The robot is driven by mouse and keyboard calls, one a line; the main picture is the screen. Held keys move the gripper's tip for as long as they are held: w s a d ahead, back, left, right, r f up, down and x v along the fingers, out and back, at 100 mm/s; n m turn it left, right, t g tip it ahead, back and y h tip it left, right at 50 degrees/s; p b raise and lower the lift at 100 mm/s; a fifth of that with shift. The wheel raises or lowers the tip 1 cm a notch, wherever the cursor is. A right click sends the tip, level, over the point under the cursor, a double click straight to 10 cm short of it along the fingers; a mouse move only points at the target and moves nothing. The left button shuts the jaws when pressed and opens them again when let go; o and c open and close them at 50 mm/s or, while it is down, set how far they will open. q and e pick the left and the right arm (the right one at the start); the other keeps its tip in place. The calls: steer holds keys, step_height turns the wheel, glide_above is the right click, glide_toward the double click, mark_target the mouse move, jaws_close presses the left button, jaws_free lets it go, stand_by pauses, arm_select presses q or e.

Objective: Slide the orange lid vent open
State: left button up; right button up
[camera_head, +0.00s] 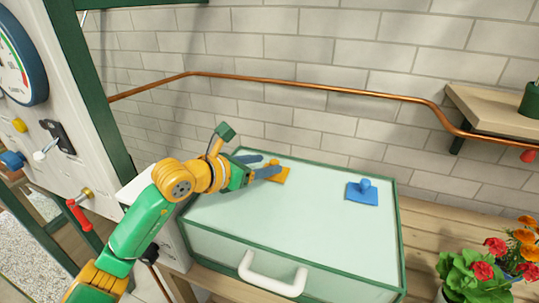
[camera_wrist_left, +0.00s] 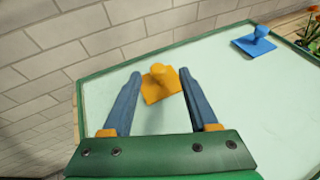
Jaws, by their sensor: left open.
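The orange lid vent (camera_head: 284,177), a flat square plate with a round knob, sits on the pale lid of the green-framed box (camera_head: 310,215), towards its back left. It also shows in the left wrist view (camera_wrist_left: 153,93). My left gripper (camera_head: 271,164) is open at the vent. In the left wrist view its two blue fingers (camera_wrist_left: 160,75) stand either side of the knob, with a gap on each side. I cannot tell how high the fingertips are above the lid. My right gripper is in neither view.
A blue vent (camera_head: 362,192) with a knob sits on the lid's right side. A white handle (camera_head: 272,275) is on the box front. A copper pipe (camera_head: 290,84) runs along the brick wall behind. Potted flowers (camera_head: 495,262) stand at the right.

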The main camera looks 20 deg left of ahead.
arm_select(q)
steer(key=shift+a+x, duration=0.1)
steer(key=shift+x, duration=0.6)
steer(key=shift+a+x, duration=0.15)
steer(key=shift+x, duration=0.6)
steer(key=shift+s, duration=0.2)
steer(key=c, duration=0.6)
jaws_close()
